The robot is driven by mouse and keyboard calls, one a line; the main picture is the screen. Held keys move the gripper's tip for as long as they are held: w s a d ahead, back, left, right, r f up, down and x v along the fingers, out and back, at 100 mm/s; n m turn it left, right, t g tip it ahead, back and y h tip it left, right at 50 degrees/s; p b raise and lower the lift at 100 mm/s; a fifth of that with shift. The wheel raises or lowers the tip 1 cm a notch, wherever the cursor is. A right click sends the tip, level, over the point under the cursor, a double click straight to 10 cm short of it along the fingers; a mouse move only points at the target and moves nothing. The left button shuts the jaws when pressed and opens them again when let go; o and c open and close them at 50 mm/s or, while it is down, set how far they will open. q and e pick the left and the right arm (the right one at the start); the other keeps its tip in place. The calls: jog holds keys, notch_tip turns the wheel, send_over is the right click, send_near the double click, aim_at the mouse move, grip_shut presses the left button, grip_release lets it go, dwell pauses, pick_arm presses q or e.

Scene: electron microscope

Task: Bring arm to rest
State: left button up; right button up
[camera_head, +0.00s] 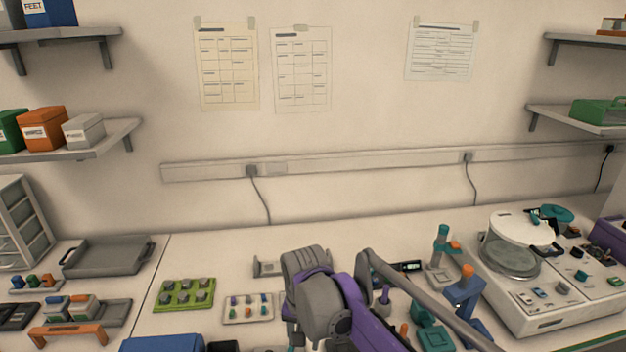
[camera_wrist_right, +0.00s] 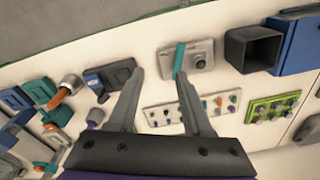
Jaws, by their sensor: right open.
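My right arm (camera_head: 345,305), grey and purple, reaches over the middle of the bench in the head view and hides part of the bench top. In the right wrist view my right gripper (camera_wrist_right: 160,73) is open, its two grey fingers spread apart. No object is held between them. A teal upright piece (camera_wrist_right: 179,58) shows close to the right-hand fingertip, in front of a grey camera-like device (camera_wrist_right: 200,57); I cannot tell whether the finger touches it. My left gripper is not in view.
A green tray (camera_head: 184,294) and a white rack (camera_head: 248,308) with small coloured pieces lie left of the arm. A white machine (camera_head: 550,315) with a round lid stands at right. A grey tray (camera_head: 107,256) lies at back left.

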jog(key=s+d+r+n+t+p, duration=0.1)
jog(key=s+d+r+t+p, duration=0.1)
jog(key=s+d, duration=0.95)
jog(key=s+d+f+n+t+p, duration=0.1)
jog(key=s+d+f, duration=0.3)
jog(key=s+d, duration=0.4)
jog(key=shift+s+d+f+t, duration=0.35)
jog(key=shift+d+t, duration=0.1)
jog(key=shift+t, duration=0.35)
